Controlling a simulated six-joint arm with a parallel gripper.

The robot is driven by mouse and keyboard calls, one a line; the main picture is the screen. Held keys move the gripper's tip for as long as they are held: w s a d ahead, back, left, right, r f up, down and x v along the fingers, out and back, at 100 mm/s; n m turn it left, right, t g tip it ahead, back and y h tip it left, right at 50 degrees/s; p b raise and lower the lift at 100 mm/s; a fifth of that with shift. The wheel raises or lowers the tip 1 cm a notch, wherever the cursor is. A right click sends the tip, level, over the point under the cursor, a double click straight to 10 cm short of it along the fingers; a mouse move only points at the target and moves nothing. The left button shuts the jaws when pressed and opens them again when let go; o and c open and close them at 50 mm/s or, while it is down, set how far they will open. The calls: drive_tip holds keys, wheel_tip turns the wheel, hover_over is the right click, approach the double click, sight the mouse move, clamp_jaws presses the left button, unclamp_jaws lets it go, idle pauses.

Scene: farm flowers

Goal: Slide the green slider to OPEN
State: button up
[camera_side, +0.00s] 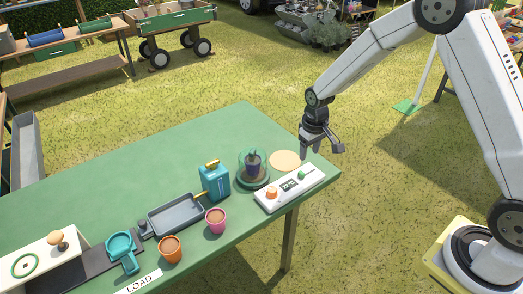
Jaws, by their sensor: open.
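The green slider (302,174) is a small green knob near the right end of a white control panel (270,204). The panel lies along the near right edge of the green table. It also carries an orange knob (271,192) at its left and a small dark display (289,185) in the middle. The OPEN marking is too small to read. My gripper (321,151) is open and empty, pointing down. It hangs above the table's right corner, up and to the right of the slider, apart from it.
A round tan disc (285,160) lies behind the panel. A glass dome with a dark pot (253,163) stands left of it. Further left are a teal can (215,182), a grey tray (175,216), an orange pot (170,249) and a pink pot (215,220). The table's far middle is clear.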

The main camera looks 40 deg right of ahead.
sight(302, 172)
drive_tip(key=shift+g, duration=0.3)
drive_tip(key=shift+w+d+f, duration=0.25)
drive_tip(key=shift+w+f, duration=0.45)
drive_tip(key=shift+f, duration=0.25)
drive_tip(key=shift+w+d+f, duration=0.25)
drive_tip(key=shift+w+f, duration=0.45)
drive_tip(key=shift+f, duration=0.2)
drive_tip(key=shift+f, duration=0.1)
drive_tip(key=shift+f, duration=3.8)
clamp_jaws()
